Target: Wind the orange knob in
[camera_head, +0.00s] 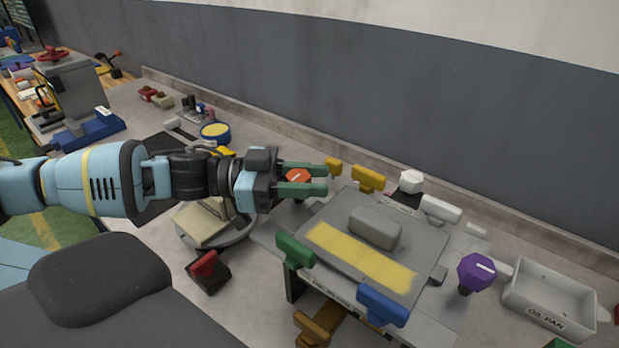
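The orange knob (298,176) with a pale line on its top stands at the back left corner of the grey turntable unit (335,205). My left gripper (322,180) comes in from the left. Its two green fingers lie on either side of the knob, close in, with the fingertips reaching past it to the right. The fingers look shut on the knob; its lower part and stem are hidden behind the near finger. My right gripper is not in view.
Yellow handles (368,178), a green handle (295,250), a blue handle (382,304) and a purple knob (476,271) surround the grey plate with a yellow strip. A red switch (205,266) stands in front. The oil pan (548,308) is at right; the wall runs behind.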

